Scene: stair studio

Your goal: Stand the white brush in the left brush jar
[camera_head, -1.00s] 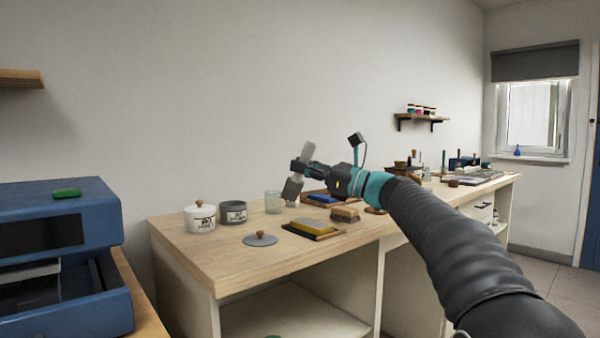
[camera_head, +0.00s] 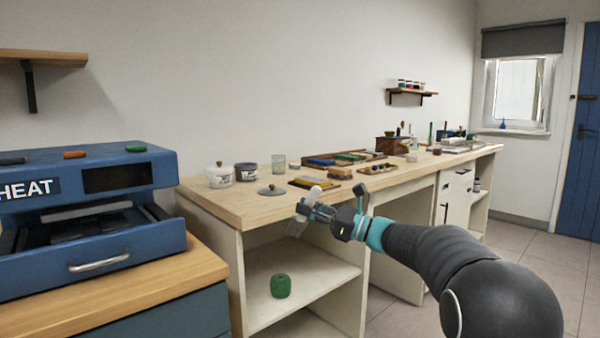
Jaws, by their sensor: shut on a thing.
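My gripper (camera_head: 305,212) is in front of the workbench, near its front edge in the picture. It is shut on a pale, whitish piece, which I take to be the white brush (camera_head: 313,196). The piece sticks up from the jaws; its bristles cannot be made out. A clear glass jar (camera_head: 279,162) stands on the bench at the back, beyond the gripper, and looks empty. Slim upright handles (camera_head: 430,134) stand at the far right end of the bench. Their holders are too small to tell, so I cannot say which is the left brush jar.
On the workbench (camera_head: 217,203) are a white pot (camera_head: 220,176), a grey pot (camera_head: 246,172), a grey lid (camera_head: 271,190), a sponge-like block (camera_head: 340,172) and trays. A blue heat press (camera_head: 90,240) stands at left. A green roll (camera_head: 281,286) is on the shelf below.

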